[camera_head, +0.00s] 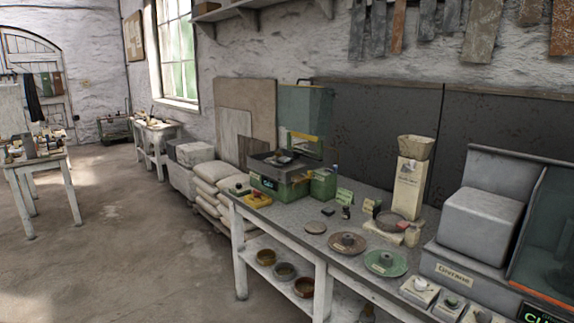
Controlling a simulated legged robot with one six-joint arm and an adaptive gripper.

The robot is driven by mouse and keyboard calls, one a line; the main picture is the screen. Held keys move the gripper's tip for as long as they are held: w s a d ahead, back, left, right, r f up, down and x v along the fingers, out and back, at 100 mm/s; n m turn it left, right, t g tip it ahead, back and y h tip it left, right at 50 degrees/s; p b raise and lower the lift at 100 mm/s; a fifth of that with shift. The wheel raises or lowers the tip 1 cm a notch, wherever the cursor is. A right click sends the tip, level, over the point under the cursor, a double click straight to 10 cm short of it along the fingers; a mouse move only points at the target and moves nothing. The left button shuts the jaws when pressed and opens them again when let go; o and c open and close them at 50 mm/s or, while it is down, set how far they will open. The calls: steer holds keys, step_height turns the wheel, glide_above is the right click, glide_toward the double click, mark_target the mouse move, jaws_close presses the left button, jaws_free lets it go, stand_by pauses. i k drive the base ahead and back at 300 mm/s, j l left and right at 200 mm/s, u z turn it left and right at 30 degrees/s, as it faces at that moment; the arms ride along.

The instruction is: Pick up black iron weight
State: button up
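A small dark upright object (346,212) stands on the grey bench top (290,218), in front of a green card (344,197). It may be the black iron weight, but it is too small to tell. A flatter dark piece (328,211) lies just left of it. Another dark item (283,158) sits on the green machine at the bench's left end. My gripper is not in view.
The green machine (290,182) with a clear guard stands at the bench's left end. A brown disc (347,243) and a green disc (386,262) lie near the front edge. A hopper column (409,185) and a large grey machine (480,225) stand right. The floor at left is open.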

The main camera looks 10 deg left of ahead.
mark_target(346, 214)
steer(key=i+j+z, duration=0.35)
steer(key=i+j, duration=0.65)
steer(key=i, duration=0.3)
steer(key=i+j+z, duration=0.35)
steer(key=i+j, duration=0.8)
steer(key=j, duration=0.2)
